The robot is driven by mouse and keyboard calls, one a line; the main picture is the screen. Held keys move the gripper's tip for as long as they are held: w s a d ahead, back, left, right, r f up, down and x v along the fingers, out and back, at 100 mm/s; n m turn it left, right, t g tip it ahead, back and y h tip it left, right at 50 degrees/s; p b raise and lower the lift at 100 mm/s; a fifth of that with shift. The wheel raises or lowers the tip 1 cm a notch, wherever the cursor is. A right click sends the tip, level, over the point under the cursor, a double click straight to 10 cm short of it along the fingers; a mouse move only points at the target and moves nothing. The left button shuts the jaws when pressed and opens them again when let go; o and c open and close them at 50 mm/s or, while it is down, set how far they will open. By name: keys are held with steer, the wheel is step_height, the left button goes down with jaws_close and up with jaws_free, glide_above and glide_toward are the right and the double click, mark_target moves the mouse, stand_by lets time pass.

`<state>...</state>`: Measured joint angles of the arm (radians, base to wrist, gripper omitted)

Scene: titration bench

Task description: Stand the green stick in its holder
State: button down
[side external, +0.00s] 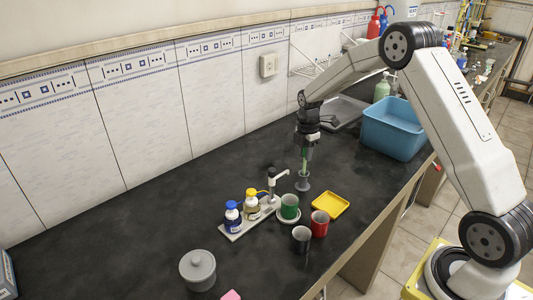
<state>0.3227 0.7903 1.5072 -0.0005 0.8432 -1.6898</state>
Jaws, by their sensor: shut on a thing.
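My gripper (307,146) points down over the back middle of the dark bench. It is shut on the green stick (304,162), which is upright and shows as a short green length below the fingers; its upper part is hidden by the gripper. The grey holder (302,183), a small cup on a round foot, stands directly below. The stick's lower end meets the holder's top in this view; I cannot tell whether it is inside the holder or just above it.
A blue basin (394,128) stands right of the gripper, with a grey tray (345,112) behind. In front are a yellow dish (330,204), green cup (289,206), red cup (319,223), dark cup (301,239), and bottles on a white rack (236,234). The left bench is mostly clear.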

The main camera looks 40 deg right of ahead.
mark_target(305, 162)
steer(key=shift+f, duration=1.8)
stand_by(0.8)
steer(key=shift+c, duration=0.3)
jaws_free()
steer(key=shift+r, duration=0.2)
steer(key=shift+r, duration=2.85)
